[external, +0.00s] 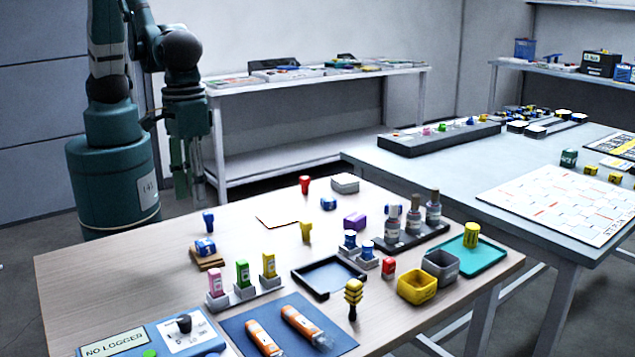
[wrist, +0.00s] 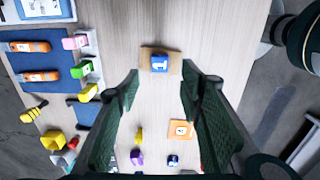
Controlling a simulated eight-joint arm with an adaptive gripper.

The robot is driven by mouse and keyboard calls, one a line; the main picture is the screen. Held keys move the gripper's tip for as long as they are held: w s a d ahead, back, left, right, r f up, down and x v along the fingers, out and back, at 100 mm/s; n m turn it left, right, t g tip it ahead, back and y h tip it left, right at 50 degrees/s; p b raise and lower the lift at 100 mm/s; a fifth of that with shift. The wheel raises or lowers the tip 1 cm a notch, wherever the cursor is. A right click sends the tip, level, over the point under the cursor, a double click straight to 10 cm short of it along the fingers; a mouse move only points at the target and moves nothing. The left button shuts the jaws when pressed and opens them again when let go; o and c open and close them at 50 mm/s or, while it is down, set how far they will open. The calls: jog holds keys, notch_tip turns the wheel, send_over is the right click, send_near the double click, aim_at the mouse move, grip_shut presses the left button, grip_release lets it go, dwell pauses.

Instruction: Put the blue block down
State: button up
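The blue block (external: 205,246) sits on a small brown wooden pad (external: 208,262) near the left side of the wooden table. In the wrist view the blue block (wrist: 159,62) shows a white "1" on its top, and the brown pad (wrist: 174,68) shows around it. My gripper (external: 183,190) hangs above and behind the block in the external view. In the wrist view my gripper (wrist: 160,78) is open and empty, with its two fingers apart on either side of the block's picture position. The block is apart from the fingers and fully visible.
A blue upright piece (external: 208,220) stands close behind the block. Pink, green and yellow bottles (external: 242,274) stand in grey holders to the right front. A second blue block (external: 328,202) and a yellow piece (external: 306,230) are farther right. Bare tabletop (external: 130,270) lies left of the pad.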

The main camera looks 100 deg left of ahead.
dwell(0.4)
jog(key=w+a+r+m+t+h, duration=0.1)
jog(key=a+r+m+t, duration=0.1)
jog(key=a+r, duration=0.7)
jog(key=w+a+r+m+t, duration=0.15)
jog(key=a+r, duration=0.45)
jog(key=a, duration=0.7)
jog(key=s+a+r+m+t, duration=0.2)
jog(key=s+a, duration=0.2)
jog(key=a, duration=0.5)
jog(key=s+a+r+m+t+y, duration=0.1)
jog(key=s+a+r+m, duration=0.2)
jog(key=a, duration=0.7)
jog(key=shift+s+r+t, duration=0.2)
jog(key=shift+s+t, duration=0.15)
jog(key=shift+s, duration=0.85)
jog(key=shift+a+m, duration=0.1)
jog(key=shift+m, duration=0.15)
